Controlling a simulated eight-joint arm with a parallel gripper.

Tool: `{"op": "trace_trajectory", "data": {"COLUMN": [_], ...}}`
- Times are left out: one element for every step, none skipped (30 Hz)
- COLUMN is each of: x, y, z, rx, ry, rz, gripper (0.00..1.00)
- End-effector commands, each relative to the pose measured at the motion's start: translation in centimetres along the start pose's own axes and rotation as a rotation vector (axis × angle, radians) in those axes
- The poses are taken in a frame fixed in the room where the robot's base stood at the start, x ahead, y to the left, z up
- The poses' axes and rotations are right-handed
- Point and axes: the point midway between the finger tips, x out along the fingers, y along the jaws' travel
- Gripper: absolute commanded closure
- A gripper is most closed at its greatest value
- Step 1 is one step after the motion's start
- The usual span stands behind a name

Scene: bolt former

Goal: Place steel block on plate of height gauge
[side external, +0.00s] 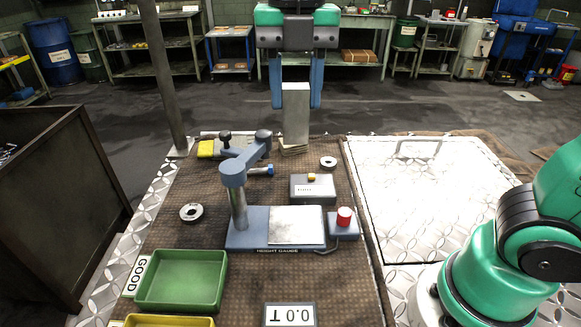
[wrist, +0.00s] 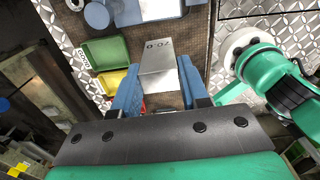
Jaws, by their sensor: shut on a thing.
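My gripper (side external: 295,100) is shut on the steel block (side external: 296,122), a tall pale bar hanging upright between the blue fingers. In the wrist view the block (wrist: 158,72) shows between the fingers, with upside-down figures near its far end. The block is at the back edge of the mat, behind the height gauge; I cannot tell whether its lower end touches anything. The height gauge (side external: 238,205) has a blue base, a steel post and an arm. Its bright square plate (side external: 297,225) is bare. The plate also shows at the top of the wrist view (wrist: 160,8).
A red button (side external: 344,217) is right of the plate. A grey box (side external: 312,189) stands behind it. Rings (side external: 191,212) lie on the brown mat. Green (side external: 180,281) and yellow (side external: 165,321) trays and a display (side external: 289,315) are in front. The gauge arm overhangs left of the plate.

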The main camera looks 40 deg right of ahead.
Motion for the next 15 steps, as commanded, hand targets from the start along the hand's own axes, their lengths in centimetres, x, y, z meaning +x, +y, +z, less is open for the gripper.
{"op": "trace_trajectory", "data": {"x": [-0.2,-0.4,-0.5,-0.4,-0.3,0.0,0.3,0.8,1.6,2.2,2.9,3.9,4.6,5.3,6.3], "y": [-0.1,-0.1,-0.2,-0.3,-0.3,-0.4,-0.4,-0.4,-0.4,-0.4,-0.4,-0.4,-0.4,-0.4,-0.4], "z": [1.4,2.1,2.8,3.2,3.5,3.8,3.9,4.0,4.0,3.9,3.9,3.9,3.9,3.9,3.9], "rx": [0.018,0.022,0.026,0.029,0.030,0.032,0.031,0.031,0.030,0.030,0.029,0.029,0.029,0.029,0.029], "ry": [0.000,0.000,0.000,0.000,0.000,0.000,0.000,0.000,0.000,0.000,0.000,0.000,0.000,0.000,0.000], "rz": [0.000,0.000,0.000,0.000,0.000,0.000,0.000,0.000,0.000,0.000,0.000,0.000,0.000,0.000,0.000], "gripper": [1.00,1.00,1.00,1.00,1.00,1.00,1.00,1.00,1.00,1.00,1.00,1.00,1.00,1.00,1.00]}}
